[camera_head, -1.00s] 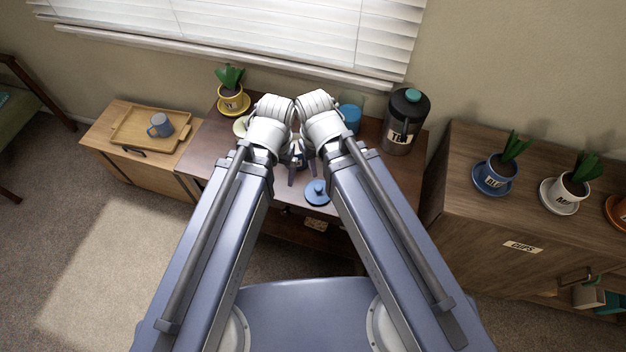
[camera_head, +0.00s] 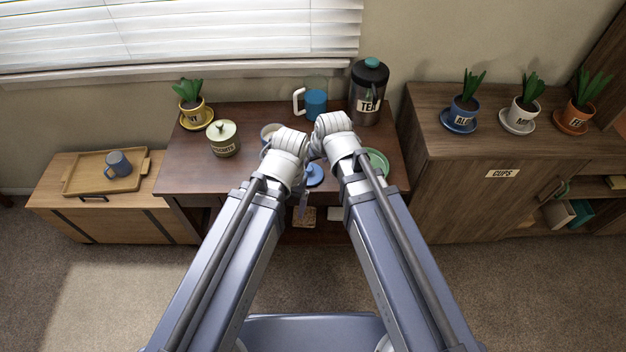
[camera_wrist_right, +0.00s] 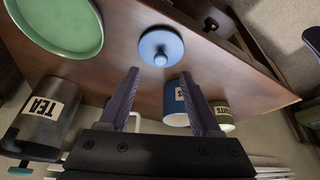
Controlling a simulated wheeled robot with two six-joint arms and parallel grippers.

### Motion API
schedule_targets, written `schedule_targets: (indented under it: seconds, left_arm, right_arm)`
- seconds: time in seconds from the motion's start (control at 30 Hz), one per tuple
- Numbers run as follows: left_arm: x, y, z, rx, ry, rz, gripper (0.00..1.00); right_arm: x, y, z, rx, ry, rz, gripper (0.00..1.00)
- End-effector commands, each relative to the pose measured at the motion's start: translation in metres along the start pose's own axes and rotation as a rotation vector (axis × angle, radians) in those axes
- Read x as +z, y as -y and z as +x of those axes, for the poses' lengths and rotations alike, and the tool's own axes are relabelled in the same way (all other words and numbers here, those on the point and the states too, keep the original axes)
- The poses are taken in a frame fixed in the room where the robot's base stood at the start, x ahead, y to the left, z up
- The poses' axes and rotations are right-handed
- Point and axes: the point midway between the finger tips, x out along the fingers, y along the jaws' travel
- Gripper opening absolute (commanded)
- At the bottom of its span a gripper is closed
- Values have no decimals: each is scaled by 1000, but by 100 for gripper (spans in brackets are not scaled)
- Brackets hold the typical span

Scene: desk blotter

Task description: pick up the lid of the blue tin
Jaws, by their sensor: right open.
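The blue lid (camera_head: 314,175), a round disc with a knob, lies flat on the brown table near its front edge; it also shows in the right wrist view (camera_wrist_right: 161,45). The blue tin (camera_wrist_right: 175,104) stands open behind it; in the head view its pale rim (camera_head: 268,131) shows partly behind my left wrist. My right gripper (camera_wrist_right: 160,75) is open and empty, its fingers apart and pointing toward the lid without holding it.
A green saucer (camera_head: 377,163) lies right of the lid. A lidded olive tin (camera_head: 223,140), blue jug (camera_head: 315,101), tea canister (camera_head: 368,93) and yellow plant pot (camera_head: 192,110) stand on the table. A cabinet (camera_head: 490,153) adjoins at right, a tray (camera_head: 88,185) at left.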

Motion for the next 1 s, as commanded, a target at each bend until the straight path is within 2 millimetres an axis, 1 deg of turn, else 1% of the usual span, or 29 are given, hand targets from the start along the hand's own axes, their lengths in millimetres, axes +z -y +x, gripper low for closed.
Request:
schedule_targets:
  seconds: [0.3, 0.47, 0.57, 0.67, 0.9, 1.0]
  left_arm:
    - [-1, -2, 24, 0, 0, 0, 88]
    - [-1, -2, 24, 0, 0, 0, 88]
    - [-2, -3, 27, 0, 0, 0, 88]
    - [-2, -3, 35, 0, 0, 0, 88]
    - [-4, -6, 64, 0, 0, 0, 88]
    - [-4, -7, 70, 0, 0, 0, 88]
  right_arm:
    - [1, 0, 26, 0, 2, 1, 64]
    - [0, 0, 26, 0, 2, 1, 64]
    - [-1, 0, 30, 0, 2, 1, 64]
    - [-2, 1, 40, 0, 2, 0, 64]
    - [-5, 2, 72, 0, 2, 0, 64]
    - [-6, 2, 79, 1, 2, 0, 64]
